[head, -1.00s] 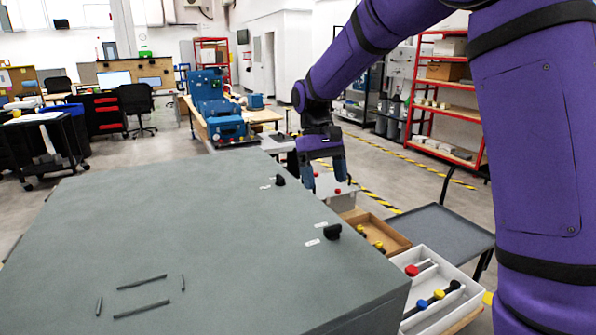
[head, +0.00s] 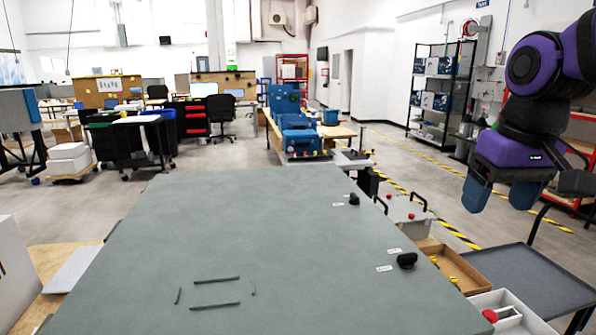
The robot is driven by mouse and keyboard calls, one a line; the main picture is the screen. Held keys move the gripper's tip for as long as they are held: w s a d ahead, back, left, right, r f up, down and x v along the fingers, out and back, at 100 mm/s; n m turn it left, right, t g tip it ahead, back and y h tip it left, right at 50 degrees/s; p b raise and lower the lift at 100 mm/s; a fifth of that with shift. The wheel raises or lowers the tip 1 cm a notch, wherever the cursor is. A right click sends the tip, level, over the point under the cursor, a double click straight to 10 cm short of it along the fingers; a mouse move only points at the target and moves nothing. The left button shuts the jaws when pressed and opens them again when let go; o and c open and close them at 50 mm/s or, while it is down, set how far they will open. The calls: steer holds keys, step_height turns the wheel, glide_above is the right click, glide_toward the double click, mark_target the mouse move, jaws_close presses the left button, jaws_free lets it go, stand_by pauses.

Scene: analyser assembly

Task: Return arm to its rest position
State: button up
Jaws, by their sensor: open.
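My gripper (head: 502,196) is at the right of the head view, on my purple arm. Its two blue fingers point down and stand apart, with nothing between them. It hangs in the air to the right of the large grey-green panel (head: 250,255), above the trays and the side table, touching nothing that I can see.
Two black knobs stand on the panel's right edge, a near one (head: 407,260) and a far one (head: 354,199). To the right are a brown tray (head: 470,275), a white tray (head: 533,318) at the bottom edge, and a dark side table (head: 530,283). A grey box with black handles (head: 410,218) stands behind them.

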steer(key=s+d+f+t, duration=0.1)
steer(key=s+t, duration=0.2)
steer(key=s, duration=0.6)
steer(key=shift+s+d+m+t, duration=0.2)
steer(key=shift+d+m+t, duration=0.1)
steer(key=shift+m, duration=0.1)
